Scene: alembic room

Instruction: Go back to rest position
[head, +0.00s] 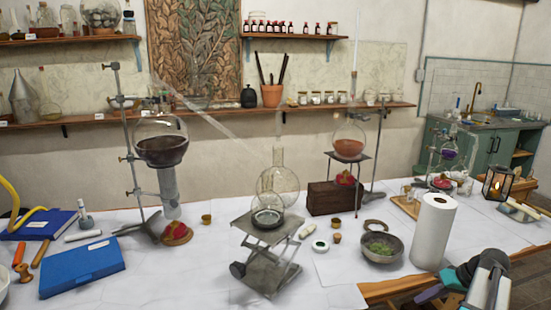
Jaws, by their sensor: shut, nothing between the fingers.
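Part of my own arm shows at the lower right corner, a silver link with a dark and teal joint. My gripper (428,294) appears as a dark, narrow shape at the left end of it, by the table's front edge. It is shut and holds nothing. It is apart from the glassware and the paper roll. Its fingertips are small and partly lost against the dark background, and the rest of the arm is cut off by the frame.
Dark floor shows at the lower right.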

